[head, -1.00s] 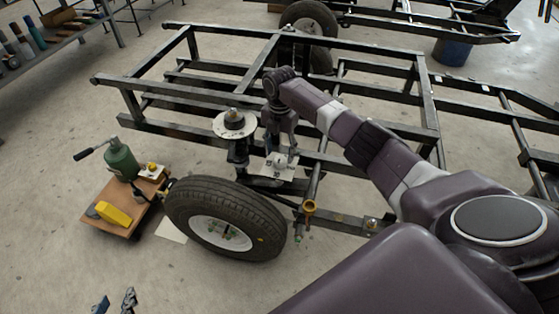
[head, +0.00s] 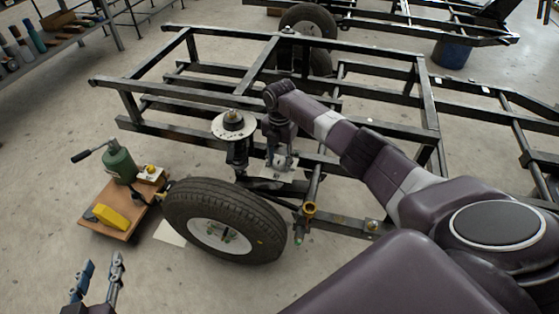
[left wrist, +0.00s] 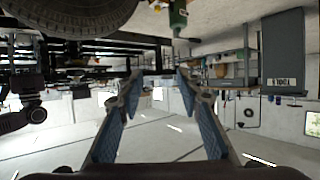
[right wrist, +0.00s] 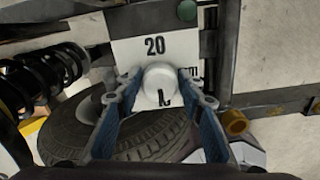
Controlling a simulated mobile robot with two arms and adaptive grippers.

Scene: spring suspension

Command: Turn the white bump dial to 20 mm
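The white bump dial (right wrist: 160,85) is a round knob with a black mark on its lower side in the right wrist view. It sits on a white plate (right wrist: 128,48) printed "20" and "mm", with the 20 above the knob. My right gripper (right wrist: 160,75) is open, one finger on each side of the dial; I cannot tell whether they touch it. In the head view my right gripper (head: 281,163) points down over the plate (head: 262,174) and hides most of the dial. My left gripper (head: 102,268) is open and empty at the lower left; its fingers (left wrist: 158,75) stand apart.
A green knob or lamp (right wrist: 187,10) is at the plate's top. A tyre (head: 224,221), a spring unit (head: 235,150) and black frame rails surround the plate. A wooden board (head: 115,222) with a green jack (head: 119,164) lies to the left. Floor in front is clear.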

